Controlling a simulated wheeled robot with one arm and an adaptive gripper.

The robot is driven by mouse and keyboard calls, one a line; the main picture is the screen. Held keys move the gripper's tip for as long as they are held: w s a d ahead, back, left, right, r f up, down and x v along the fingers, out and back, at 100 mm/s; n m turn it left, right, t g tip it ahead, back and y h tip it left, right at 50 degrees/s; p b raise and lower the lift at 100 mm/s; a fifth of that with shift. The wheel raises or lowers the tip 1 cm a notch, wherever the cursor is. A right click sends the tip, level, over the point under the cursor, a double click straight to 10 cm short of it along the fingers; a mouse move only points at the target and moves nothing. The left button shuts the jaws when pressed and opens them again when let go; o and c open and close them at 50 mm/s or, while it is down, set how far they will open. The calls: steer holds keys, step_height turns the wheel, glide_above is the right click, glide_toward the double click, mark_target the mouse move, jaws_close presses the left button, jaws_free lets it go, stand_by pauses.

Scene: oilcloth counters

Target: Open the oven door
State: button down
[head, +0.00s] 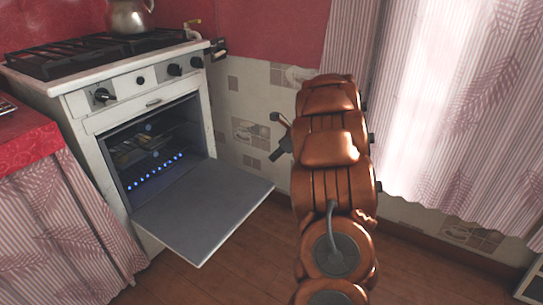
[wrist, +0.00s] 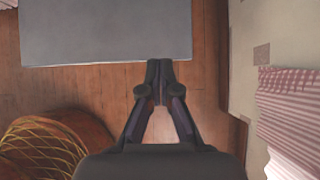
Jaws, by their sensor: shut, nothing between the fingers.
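The white oven (head: 150,130) stands at the left in the head view. Its door (head: 203,205) is folded down and lies about level, with the grey inner face up. The cavity (head: 150,150) is exposed, with racks and a row of blue flames inside. My gripper (wrist: 160,66) is shut and empty in the wrist view, its fingertips at or just below the near edge of the grey door (wrist: 105,30). I cannot tell whether they touch. In the head view part of my gripper (head: 280,137) shows beside my copper arm, to the right of the door and apart from it in the picture.
A kettle (head: 128,16) stands on the hob. A red-topped counter (head: 28,140) with a striped curtain is left of the oven. A tiled wall (head: 245,120) and curtains (head: 440,90) are behind and right. Wooden floor (head: 240,265) lies clear before the door.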

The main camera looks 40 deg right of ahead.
steer(key=b+x, duration=0.3)
steer(key=x, duration=0.5)
steer(key=shift+w+a+r+b, duration=0.15)
steer(key=shift+w+r+b, duration=0.15)
steer(key=shift+w+r, duration=0.4)
steer(key=shift+w+a+r+b, duration=0.25)
steer(key=shift+w+r, duration=0.15)
steer(key=shift+r, duration=0.55)
